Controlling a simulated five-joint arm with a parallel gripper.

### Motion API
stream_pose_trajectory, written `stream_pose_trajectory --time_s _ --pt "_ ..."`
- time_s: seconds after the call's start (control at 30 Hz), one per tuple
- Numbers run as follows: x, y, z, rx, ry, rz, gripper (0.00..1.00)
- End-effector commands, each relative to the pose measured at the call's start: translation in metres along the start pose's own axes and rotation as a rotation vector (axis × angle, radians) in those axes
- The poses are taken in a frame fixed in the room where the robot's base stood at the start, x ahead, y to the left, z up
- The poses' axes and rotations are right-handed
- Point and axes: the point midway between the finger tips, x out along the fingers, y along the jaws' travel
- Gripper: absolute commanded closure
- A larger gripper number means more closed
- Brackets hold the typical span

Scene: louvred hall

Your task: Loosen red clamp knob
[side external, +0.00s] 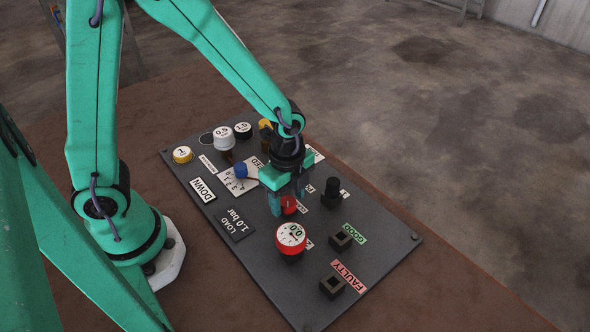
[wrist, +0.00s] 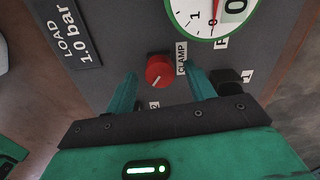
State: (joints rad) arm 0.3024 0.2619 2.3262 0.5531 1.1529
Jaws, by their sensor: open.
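The red clamp knob (wrist: 159,70) is a small round knob with a pale pointer line, on the dark panel beside a label reading CLAMP (wrist: 181,58). In the side view the red knob (side external: 289,205) shows partly below my gripper (side external: 290,203). In the wrist view the fingers of my gripper (wrist: 162,92) are apart, one to the left and one to the right of the knob. I see gaps between the fingers and the knob in this view. The jaws hold nothing. Whether the fingertips reach down to the knob's height is hard to tell.
A red-rimmed gauge (side external: 291,238) stands close to the knob. A black knob (side external: 331,193), a blue-ended lever (side external: 241,171), a white knob (side external: 223,137) and a yellow button (side external: 182,155) are around it. Two black sockets sit by the GOOD (side external: 355,233) and FAULTY (side external: 348,276) labels.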

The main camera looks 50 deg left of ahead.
Motion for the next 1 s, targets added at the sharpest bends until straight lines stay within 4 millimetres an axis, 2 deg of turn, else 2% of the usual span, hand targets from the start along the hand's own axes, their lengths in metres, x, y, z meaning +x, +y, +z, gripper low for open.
stream_pose_trajectory --time_s 0.33,0.37,0.57,0.6,1.0 --pt "0.0028 0.0003 0.0001 0.0 0.0 0.0 0.46" --pt "0.0027 0.0003 0.0001 0.0 0.0 0.0 0.5" --pt "0.0026 0.0003 0.0001 0.0 0.0 0.0 0.89" --pt "0.0026 0.0003 0.0001 0.0 0.0 0.0 0.91" --pt "0.0024 0.0003 0.0001 -0.053 0.0 0.001 0.91"
